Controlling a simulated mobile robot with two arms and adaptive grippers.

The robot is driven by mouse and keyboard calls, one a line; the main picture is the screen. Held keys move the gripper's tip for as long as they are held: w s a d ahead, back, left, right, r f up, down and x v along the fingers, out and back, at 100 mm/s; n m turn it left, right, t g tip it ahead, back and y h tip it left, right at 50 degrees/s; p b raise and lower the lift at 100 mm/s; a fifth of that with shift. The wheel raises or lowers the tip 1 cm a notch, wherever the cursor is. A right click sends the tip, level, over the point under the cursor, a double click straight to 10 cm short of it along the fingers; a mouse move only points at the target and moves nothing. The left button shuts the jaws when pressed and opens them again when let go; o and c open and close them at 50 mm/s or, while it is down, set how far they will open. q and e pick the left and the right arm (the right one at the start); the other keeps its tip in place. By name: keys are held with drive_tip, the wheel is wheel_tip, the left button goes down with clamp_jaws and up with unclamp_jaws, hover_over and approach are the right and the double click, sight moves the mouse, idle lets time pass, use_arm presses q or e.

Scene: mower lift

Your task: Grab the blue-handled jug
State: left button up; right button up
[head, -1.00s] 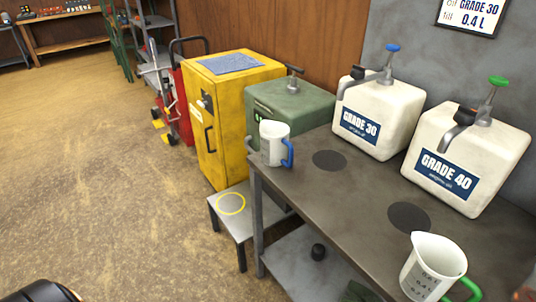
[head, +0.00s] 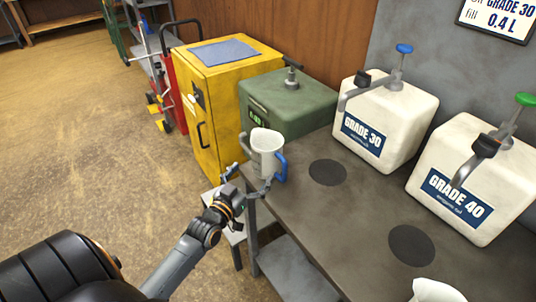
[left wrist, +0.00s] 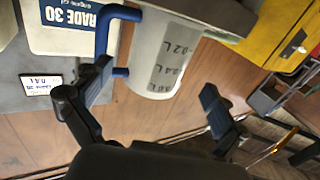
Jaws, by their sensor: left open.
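The blue-handled jug (head: 266,152) is white and stands upright at the near left corner of the workbench. Its blue handle (head: 281,168) is on its right side. My left gripper (head: 247,181) is open close to the jug, low on its near side. In the left wrist view, the jug (left wrist: 165,55) appears upside down with volume marks, between the spread fingers (left wrist: 157,97). The blue handle (left wrist: 122,42) lies near the left finger there; I cannot tell whether they touch. My right gripper is not in view.
The workbench (head: 350,215) has two dark round pads. Grade 30 (head: 385,115) and Grade 40 (head: 475,170) canisters stand at its back.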

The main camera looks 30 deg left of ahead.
sight(260, 164)
use_arm(q)
drive_tip(key=shift+w+a+r, duration=0.1)
drive_tip(key=shift+w+a, duration=0.05)
drive_tip(key=shift+w, duration=1.4)
drive_tip(key=w, duration=0.3)
drive_tip(key=w+p, duration=0.1)
drive_tip(key=shift+w+a+f, duration=0.25)
drive_tip(key=shift+w, duration=0.05)
drive_tip(key=c, duration=0.9)
